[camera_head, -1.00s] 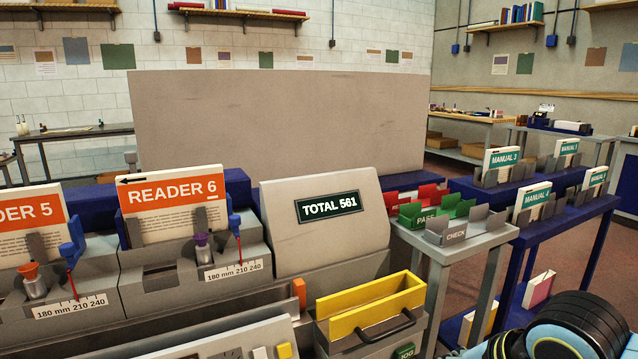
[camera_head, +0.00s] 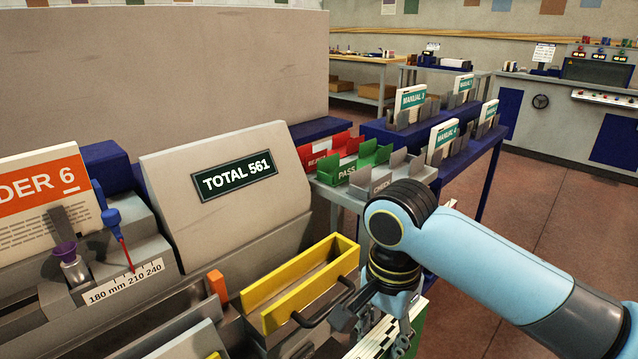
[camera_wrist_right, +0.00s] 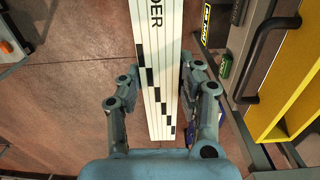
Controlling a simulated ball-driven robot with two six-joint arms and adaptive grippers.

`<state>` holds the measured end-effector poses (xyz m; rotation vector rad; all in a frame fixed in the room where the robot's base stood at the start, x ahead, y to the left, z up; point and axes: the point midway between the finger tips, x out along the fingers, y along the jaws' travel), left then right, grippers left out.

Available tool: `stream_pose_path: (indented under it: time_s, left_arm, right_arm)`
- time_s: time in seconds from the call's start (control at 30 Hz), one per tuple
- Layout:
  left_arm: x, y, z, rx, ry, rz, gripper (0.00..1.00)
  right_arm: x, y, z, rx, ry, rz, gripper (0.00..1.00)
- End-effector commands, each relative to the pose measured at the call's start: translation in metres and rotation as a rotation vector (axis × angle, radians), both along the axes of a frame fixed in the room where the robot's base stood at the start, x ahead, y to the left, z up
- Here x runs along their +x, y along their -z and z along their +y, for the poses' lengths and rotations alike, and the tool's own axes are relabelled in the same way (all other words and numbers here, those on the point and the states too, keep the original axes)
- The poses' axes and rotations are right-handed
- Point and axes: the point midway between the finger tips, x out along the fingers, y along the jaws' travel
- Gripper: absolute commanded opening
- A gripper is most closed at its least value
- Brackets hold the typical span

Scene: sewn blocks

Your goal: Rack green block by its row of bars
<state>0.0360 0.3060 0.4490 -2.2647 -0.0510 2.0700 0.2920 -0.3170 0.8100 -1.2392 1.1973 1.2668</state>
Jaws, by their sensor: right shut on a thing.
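My right gripper (camera_head: 384,318) is shut on the green block, low in the front of the head view. The block's green cover (camera_head: 418,318) shows beside the fingers. In the wrist view the block's white spine (camera_wrist_right: 157,60) stands between the two fingers (camera_wrist_right: 157,92), with black bars stepping diagonally down it and the letters "DER" at the top. Beyond the arm are a red tray (camera_head: 318,150), a green tray marked PASS (camera_head: 345,172) and a grey tray marked CHECK (camera_head: 381,184). My left gripper is not in view.
A yellow-rimmed bin (camera_head: 300,285) with a dark handle stands close left of the block; it also shows in the wrist view (camera_wrist_right: 290,100). A sloped panel (camera_head: 222,195) reads TOTAL 561. Racks of manuals (camera_head: 440,140) stand behind the trays. Open floor lies at right.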

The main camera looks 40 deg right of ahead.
Motion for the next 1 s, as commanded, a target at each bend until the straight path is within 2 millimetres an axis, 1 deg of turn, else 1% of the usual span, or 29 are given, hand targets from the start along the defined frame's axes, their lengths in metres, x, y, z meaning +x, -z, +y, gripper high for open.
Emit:
stream_pose_path:
  time_s: [0.17,0.27,0.37,0.7,1.0]
  left_arm:
    - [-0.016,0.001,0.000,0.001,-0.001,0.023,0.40]
    - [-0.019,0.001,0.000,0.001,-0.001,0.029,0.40]
    - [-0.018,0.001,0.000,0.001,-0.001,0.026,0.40]
    - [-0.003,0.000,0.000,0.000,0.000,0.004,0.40]
    - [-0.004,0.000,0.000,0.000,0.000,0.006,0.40]
  right_arm:
    - [0.001,-0.001,0.000,0.000,-0.001,-0.003,0.00]
    - [0.001,-0.001,0.000,0.000,-0.001,-0.004,0.00]
    - [0.001,-0.001,0.000,-0.001,-0.001,-0.004,0.00]
    - [0.001,-0.001,0.000,-0.001,-0.001,-0.004,0.00]
    - [0.001,-0.001,0.000,-0.001,-0.001,-0.004,0.00]
